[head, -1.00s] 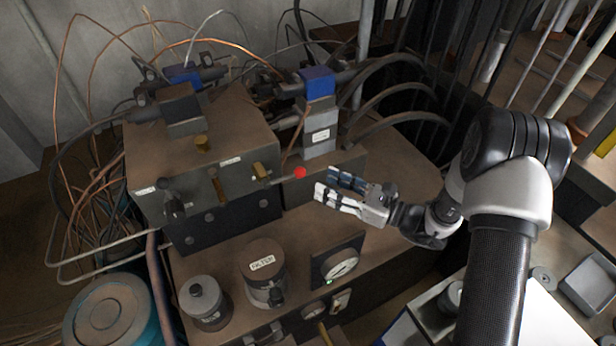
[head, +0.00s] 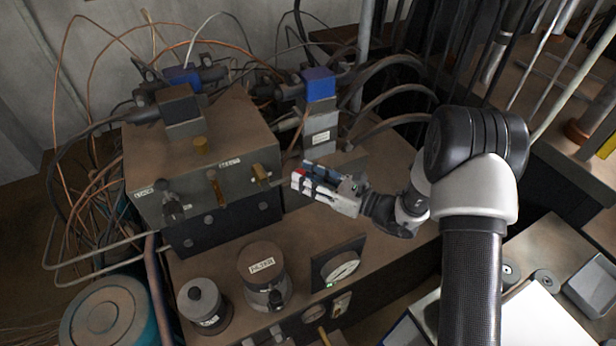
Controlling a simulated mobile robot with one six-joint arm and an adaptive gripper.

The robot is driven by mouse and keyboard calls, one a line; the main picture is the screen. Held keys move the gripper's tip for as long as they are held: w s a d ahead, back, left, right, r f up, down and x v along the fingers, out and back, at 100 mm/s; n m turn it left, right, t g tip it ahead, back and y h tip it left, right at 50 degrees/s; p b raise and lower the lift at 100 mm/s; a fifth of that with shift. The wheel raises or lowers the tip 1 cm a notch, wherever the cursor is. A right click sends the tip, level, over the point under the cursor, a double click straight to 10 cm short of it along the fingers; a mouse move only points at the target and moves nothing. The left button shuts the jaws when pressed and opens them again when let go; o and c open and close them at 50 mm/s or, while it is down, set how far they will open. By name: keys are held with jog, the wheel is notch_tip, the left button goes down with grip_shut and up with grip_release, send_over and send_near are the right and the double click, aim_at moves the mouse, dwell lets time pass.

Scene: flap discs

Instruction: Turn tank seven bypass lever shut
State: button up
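The lever with a red knob extends right from a brass fitting (head: 260,172) on the right front of the grey valve block (head: 148,208). My gripper (head: 300,178) is at the knob end of this lever, its fingers pointing left. The fingers hide most of the lever and nearly all of the red knob. I cannot tell whether the fingers are closed on the knob or around it with a gap. Another brass fitting (head: 213,180) and a dark valve (head: 172,205) sit further left on the block. The block's small labels are too small to read surely.
A blue-topped valve (head: 318,85) stands behind my gripper, with hoses to its right. Copper wires tangle at the left. The bench top right of the gauge is clear.

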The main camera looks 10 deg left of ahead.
grip_shut()
jog(key=shift+w, duration=0.1)
dwell(0.4)
